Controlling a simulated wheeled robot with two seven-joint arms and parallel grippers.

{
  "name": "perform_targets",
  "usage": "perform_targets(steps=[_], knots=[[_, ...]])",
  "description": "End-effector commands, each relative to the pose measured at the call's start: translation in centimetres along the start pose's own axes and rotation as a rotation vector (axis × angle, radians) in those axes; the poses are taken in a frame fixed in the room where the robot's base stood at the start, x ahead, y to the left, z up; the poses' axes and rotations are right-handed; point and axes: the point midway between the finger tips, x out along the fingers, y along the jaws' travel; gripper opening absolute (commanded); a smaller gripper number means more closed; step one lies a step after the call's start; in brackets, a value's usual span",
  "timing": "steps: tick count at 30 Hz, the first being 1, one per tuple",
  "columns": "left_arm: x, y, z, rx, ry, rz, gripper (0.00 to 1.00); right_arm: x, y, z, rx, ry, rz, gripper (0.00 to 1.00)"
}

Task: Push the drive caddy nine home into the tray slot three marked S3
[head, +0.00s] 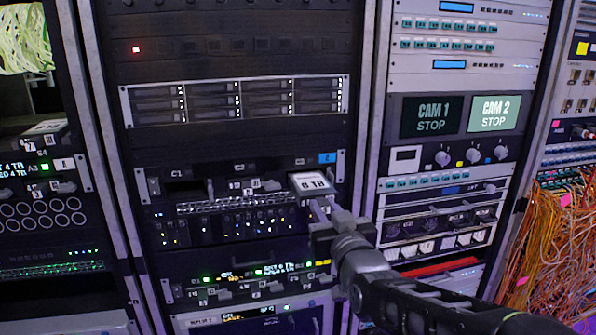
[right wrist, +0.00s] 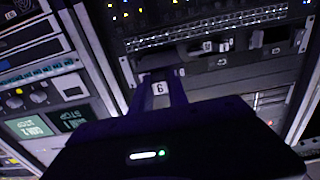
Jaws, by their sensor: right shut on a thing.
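The drive caddy nine (head: 313,182) is a light block with an "8 TB" label. It stands out from the right part of the dark tray (head: 235,171) in the middle rack of the head view. In the right wrist view the caddy's number tag (right wrist: 159,88) shows upside down between the fingers. My right gripper (head: 322,209) is shut on the front of the caddy. How deep the caddy sits is not clear, and the S3 mark cannot be read. My left gripper is not in view.
A row of small lit modules (head: 230,226) lies just below the tray. A silver drive panel (head: 237,99) is above it. The right rack holds two screens (head: 495,113) and knobs. Orange cables (head: 555,235) hang at the far right.

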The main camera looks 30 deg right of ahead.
Motion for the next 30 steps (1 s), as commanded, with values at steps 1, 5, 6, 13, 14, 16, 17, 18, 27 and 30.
perform_targets(steps=[1, 5, 6, 13, 14, 16, 17, 18, 27, 30], knots=[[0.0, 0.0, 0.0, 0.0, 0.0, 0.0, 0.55, 0.0, 0.0, -0.2, 0.0, 0.004, 0.0, 0.0], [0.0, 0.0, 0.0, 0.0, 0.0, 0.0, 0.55, 0.0, 0.0, -0.2, -0.001, 0.004, 0.0, 0.0], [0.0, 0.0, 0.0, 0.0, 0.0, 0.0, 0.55, 0.0, 0.0, -0.2, -0.001, 0.005, 0.0, 0.0], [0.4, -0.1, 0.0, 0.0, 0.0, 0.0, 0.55, -1.4, 0.0, -0.2, -0.002, 0.008, 0.0, 0.0], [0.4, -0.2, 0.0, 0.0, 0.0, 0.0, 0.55, -1.6, 0.0, -0.2, -0.002, 0.008, 0.0, 0.0], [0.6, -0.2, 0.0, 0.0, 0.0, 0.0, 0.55, -2.3, 0.0, -0.2, -0.002, 0.008, 0.0, 0.0], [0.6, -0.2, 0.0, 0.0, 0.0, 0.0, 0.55, -2.6, 0.0, -0.3, -0.003, 0.008, 0.0, 0.0], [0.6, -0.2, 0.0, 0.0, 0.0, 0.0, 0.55, -3.0, 0.0, -0.3, -0.003, 0.008, 0.0, 0.0], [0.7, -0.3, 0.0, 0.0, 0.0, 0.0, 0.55, -4.0, 0.0, -0.2, -0.001, 0.005, 0.0, 0.0], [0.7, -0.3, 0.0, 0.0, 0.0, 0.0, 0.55, -4.0, 0.0, -0.2, -0.001, 0.005, 0.0, 0.0]])
